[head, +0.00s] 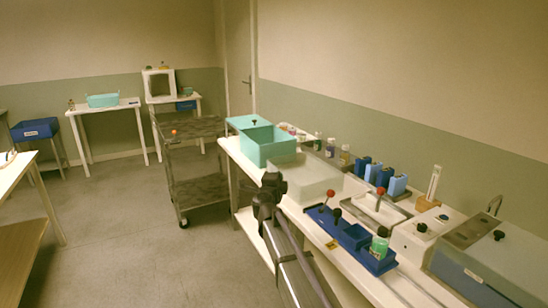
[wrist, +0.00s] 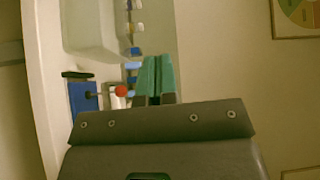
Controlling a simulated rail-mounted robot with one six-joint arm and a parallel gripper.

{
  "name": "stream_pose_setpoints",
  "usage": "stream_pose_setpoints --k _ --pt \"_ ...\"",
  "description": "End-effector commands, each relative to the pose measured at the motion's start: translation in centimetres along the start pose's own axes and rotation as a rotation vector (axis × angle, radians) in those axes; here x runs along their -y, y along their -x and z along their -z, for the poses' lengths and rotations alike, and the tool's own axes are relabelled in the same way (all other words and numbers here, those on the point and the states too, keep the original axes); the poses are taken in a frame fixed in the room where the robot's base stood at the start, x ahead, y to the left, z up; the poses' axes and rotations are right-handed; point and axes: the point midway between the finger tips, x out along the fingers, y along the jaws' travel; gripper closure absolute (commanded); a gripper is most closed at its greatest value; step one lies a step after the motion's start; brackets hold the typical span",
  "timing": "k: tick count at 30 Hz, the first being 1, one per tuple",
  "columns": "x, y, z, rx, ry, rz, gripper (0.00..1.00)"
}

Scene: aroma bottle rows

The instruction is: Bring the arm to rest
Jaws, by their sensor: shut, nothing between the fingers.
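My gripper (head: 272,180) is at the end of my arm, raised over the front edge of the white bench in the head view. In the wrist view its two teal fingers (wrist: 156,72) are together, shut with nothing between them. The fingers are apart from the bench things, which lie beyond them. My arm hides part of the bench front.
The white bench (head: 345,286) carries a teal bin (head: 268,146), a translucent box (head: 302,180), a blue fixture (head: 348,236) with a red-knobbed lever, and several bottles and blue blocks. A dark cart (head: 195,190) stands beyond.

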Motion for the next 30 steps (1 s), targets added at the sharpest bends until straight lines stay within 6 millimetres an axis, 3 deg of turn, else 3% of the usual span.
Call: stream_pose_setpoints --k 2,4,7,10,12,15,18,22,30 --pt "1.2 3.5 -3.0 0.3 0.169 0.072 1.0" --pt "0.7 7.5 -5.1 0.578 0.36 0.088 1.0" --pt "-2.8 14.8 -4.9 0.95 0.661 0.0 1.0" --pt "-7.4 22.2 -0.2 1.251 0.943 -0.219 1.0" --pt "-9.7 26.8 4.5 1.392 1.094 -0.412 1.0" --pt "-11.1 32.4 11.8 1.51 1.241 -0.702 1.0" --pt "-10.7 36.3 17.7 1.537 1.318 -0.926 1.0" --pt "-9.2 38.0 21.8 1.485 1.329 -1.01 1.0" --pt "-9.6 37.4 22.1 1.476 1.318 -1.015 1.0"
